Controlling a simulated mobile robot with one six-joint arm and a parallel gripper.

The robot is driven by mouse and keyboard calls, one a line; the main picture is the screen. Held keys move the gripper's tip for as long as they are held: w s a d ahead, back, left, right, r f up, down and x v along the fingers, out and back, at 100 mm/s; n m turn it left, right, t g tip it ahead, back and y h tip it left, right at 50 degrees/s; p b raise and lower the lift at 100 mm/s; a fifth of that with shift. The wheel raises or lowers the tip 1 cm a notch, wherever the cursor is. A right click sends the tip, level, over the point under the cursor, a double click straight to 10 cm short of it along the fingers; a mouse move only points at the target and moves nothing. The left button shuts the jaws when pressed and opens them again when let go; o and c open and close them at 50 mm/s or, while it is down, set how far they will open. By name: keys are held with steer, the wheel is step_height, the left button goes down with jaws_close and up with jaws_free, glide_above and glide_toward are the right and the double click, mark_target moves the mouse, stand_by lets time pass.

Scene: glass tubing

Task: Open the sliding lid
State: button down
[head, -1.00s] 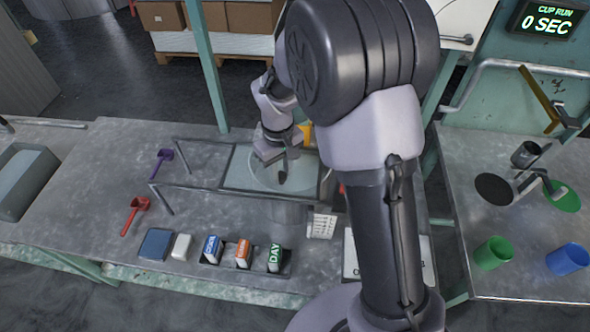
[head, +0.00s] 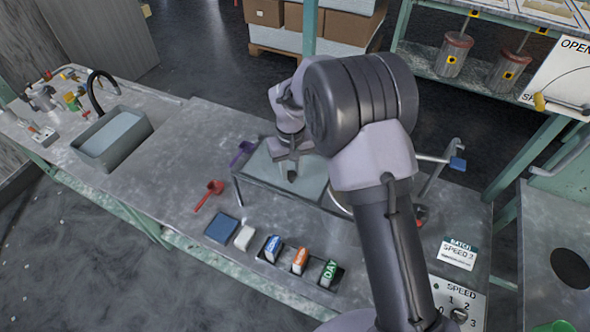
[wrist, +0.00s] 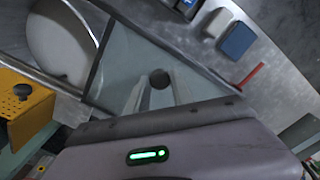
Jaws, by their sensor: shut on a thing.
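The sliding lid (head: 306,180) is a pale glass panel with a dark frame, lying on raised rails above the bench. It also shows in the wrist view (wrist: 120,62). My gripper (head: 291,170) is over the panel, its fingers pointing down. In the wrist view my gripper (wrist: 158,92) is shut on the dark round knob (wrist: 159,77) of the lid. Left of the lid's dark edge in that view, a round pale drum opening (wrist: 62,42) shows uncovered. In the head view my arm hides most of the rails' right part.
A purple scoop (head: 243,150) lies close to the lid's left end, and a red scoop (head: 209,195) lies nearer. Blue and white blocks and labelled cartons (head: 300,261) line the front. A yellow perforated part (wrist: 28,112) stands by the drum. A sink (head: 115,135) is far left.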

steer(key=c, duration=1.1)
jaws_free()
step_height(320, 180, up, 18)
steer(key=p, duration=0.5)
steer(key=shift+f+p, duration=0.25)
steer(key=shift+p, duration=0.1)
steer(key=shift+d, duration=0.1)
